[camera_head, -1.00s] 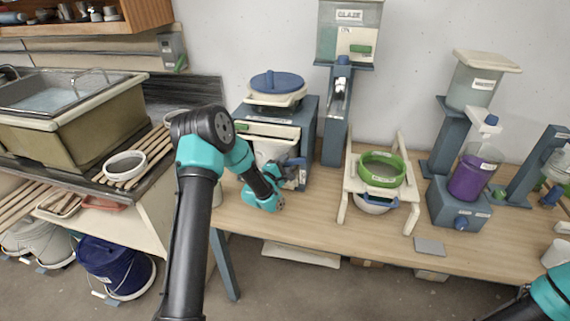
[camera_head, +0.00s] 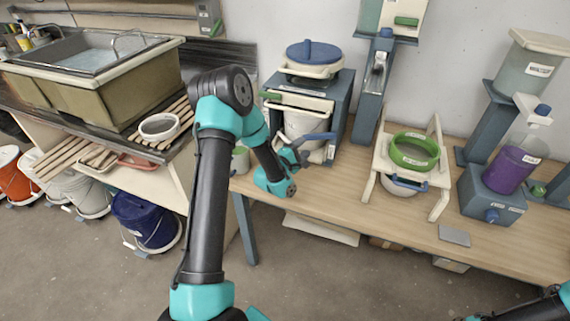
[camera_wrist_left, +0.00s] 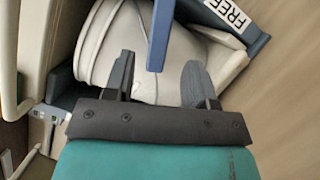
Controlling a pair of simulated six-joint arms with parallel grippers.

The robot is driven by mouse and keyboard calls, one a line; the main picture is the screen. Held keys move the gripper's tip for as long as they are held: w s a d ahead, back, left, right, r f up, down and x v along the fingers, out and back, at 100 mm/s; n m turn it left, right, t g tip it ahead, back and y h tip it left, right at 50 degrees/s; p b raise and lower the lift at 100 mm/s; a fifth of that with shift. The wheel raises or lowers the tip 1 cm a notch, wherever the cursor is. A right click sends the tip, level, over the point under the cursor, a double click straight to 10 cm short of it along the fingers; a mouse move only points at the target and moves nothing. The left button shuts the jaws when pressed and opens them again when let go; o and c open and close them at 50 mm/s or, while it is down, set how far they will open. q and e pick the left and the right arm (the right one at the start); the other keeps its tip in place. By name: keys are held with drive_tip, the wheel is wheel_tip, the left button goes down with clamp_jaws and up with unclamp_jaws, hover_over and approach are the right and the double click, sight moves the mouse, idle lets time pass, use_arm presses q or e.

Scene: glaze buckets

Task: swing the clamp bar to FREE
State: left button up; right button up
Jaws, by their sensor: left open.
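The clamp bar (camera_head: 314,137) is a blue bar across the front of a white bucket (camera_head: 299,124) in a blue-grey stand (camera_head: 341,100). In the left wrist view, the bar (camera_wrist_left: 161,32) hangs from the top edge, its lower end between my fingertips in the picture. I cannot tell whether they touch it. A FREE label (camera_wrist_left: 226,13) is at upper right on a blue part beside the pale bucket (camera_wrist_left: 110,45). My left gripper (camera_wrist_left: 157,76) is open; it also shows low at the front of the stand (camera_head: 293,157). My right gripper is out of frame.
A green-rimmed sieve (camera_head: 414,151) on a cream stand and a purple container (camera_head: 510,169) are to the right. A grey plate (camera_head: 454,235) lies at the table's front. A sink (camera_head: 95,85) is at left. The front table edge between is mostly clear.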

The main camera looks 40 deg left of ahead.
use_arm(q)
drive_tip(key=s+a+f, duration=0.1)
drive_tip(key=s, duration=0.8)
drive_tip(key=shift+s+f, duration=0.15)
drive_tip(key=shift+s, duration=0.2)
drive_tip(key=shift+w, duration=0.15)
drive_tip(key=c, duration=0.3)
drive_tip(key=shift+w+m, duration=0.25)
drive_tip(key=shift+m, duration=0.25)
drive_tip(key=shift+c, duration=0.8)
drive_tip(key=w+r+m+g, duration=0.1)
drive_tip(key=m, duration=0.1)
drive_tip(key=w+a+r+m+g, duration=0.1)
drive_tip(key=w+m+g, duration=0.1)
drive_tip(key=m, duration=0.1)
drive_tip(key=w+r+m+g, duration=0.2)
drive_tip(key=m, duration=0.1)
drive_tip(key=shift+w+a+h, duration=0.2)
drive_tip(key=shift+a+h, duration=0.05)
drive_tip(key=shift+h, duration=0.05)
clamp_jaws()
wheel_tip(320, 180, up, 7)
drive_tip(key=a+m+g+y, duration=0.1)
drive_tip(key=a+m+g, duration=0.1)
drive_tip(key=m+g, duration=0.2)
drive_tip(key=shift+a+f+m+g+y, duration=0.15)
drive_tip(key=shift+a+m+g+y, duration=0.2)
drive_tip(key=shift+m, duration=1.15)
drive_tip(key=shift+d, duration=0.1)
